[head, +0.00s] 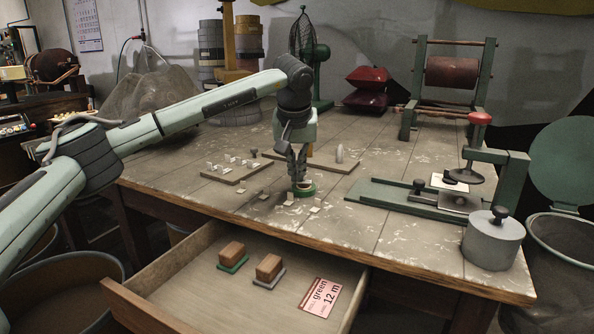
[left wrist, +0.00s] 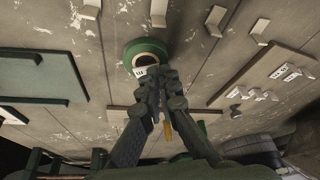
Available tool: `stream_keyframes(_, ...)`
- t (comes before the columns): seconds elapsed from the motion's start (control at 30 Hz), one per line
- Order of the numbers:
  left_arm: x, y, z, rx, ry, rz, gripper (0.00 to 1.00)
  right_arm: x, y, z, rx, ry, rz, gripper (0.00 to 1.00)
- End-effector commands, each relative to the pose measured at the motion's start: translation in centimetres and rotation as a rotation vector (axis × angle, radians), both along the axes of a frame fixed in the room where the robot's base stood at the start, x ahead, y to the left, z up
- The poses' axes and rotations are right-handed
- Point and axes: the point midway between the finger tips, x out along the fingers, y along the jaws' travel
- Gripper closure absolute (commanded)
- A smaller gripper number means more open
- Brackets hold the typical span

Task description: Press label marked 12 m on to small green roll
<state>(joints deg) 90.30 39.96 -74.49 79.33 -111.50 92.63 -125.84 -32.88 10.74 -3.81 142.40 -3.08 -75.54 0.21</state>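The small green roll (head: 305,192) lies on the worktable near its front edge; it also shows in the left wrist view (left wrist: 133,47). My left gripper (head: 300,180) points down right over it, with its fingers close together at the roll. A small white label with dark marks (left wrist: 147,70) sits at the fingertips, against the near side of the roll. I cannot tell whether it is pinched or stuck to the roll, and its marking is too small to read. My right gripper is out of view.
A pink card (head: 320,297) reading green, 12 m lies in the open drawer (head: 190,290) beside two wood-handled stamps. Label boards (head: 232,172) and several loose white pieces lie around the roll. A green press (head: 440,195) and grey weight (head: 492,242) stand right.

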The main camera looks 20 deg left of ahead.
Motion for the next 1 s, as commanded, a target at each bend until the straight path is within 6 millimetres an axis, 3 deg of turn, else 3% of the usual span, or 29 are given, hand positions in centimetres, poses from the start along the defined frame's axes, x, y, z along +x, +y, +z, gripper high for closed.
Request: stream_keyframes(1.0,-0.02,0.0,-0.73,0.0,0.002,0.0,1.0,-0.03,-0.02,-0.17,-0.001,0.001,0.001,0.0)
